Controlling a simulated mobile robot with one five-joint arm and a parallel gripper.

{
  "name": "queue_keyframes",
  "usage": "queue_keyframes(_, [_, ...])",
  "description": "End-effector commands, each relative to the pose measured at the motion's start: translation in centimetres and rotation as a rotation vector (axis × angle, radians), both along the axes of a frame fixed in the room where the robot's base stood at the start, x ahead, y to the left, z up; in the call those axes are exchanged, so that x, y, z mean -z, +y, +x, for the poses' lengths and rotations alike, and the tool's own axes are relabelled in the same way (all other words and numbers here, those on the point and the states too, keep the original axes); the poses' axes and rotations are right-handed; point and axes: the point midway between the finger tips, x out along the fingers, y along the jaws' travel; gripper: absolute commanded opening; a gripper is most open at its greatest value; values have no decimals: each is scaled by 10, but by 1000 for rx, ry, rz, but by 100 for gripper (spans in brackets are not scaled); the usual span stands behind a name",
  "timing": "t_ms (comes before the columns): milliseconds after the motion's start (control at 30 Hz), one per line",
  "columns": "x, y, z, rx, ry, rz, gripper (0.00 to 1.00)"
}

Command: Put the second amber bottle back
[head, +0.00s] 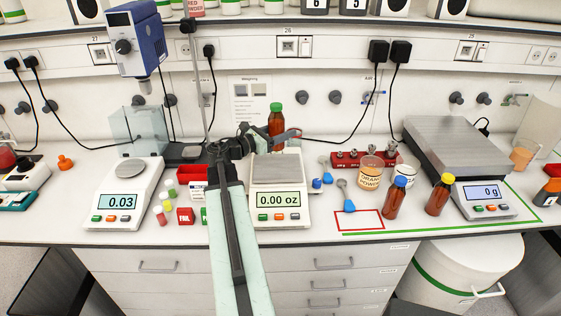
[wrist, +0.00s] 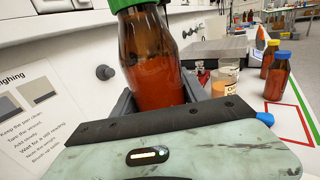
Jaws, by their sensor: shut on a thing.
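My gripper (head: 280,138) is shut on an amber bottle with a green cap (head: 276,118). It holds the bottle upright, above or behind the pan of the middle scale (head: 278,200), which reads 0.00 oz. In the wrist view the green-capped bottle (wrist: 150,60) stands between the jaws, with reddish-brown contents; its base is hidden by my gripper. Two more amber bottles stand on the bench at the right, one with a blue cap (head: 395,198) and one with a yellow cap (head: 439,195). They also show in the wrist view, blue cap (wrist: 275,80) and yellow cap (wrist: 268,60).
An empty red outline (head: 357,220) lies on the bench left of the blue-capped bottle. An orange powder jar (head: 370,172), a red weight block (head: 345,160) and blue scoops (head: 347,197) are nearby. A large scale (head: 460,160) stands at right, another (head: 125,195) at left.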

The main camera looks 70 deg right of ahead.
Motion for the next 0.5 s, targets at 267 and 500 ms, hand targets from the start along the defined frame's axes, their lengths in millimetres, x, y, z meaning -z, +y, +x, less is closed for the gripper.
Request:
queue_keyframes(267, [35,-1,-1,1,1,-1,0])
queue_keyframes(500, [71,-1,-1,2,1,-1,0])
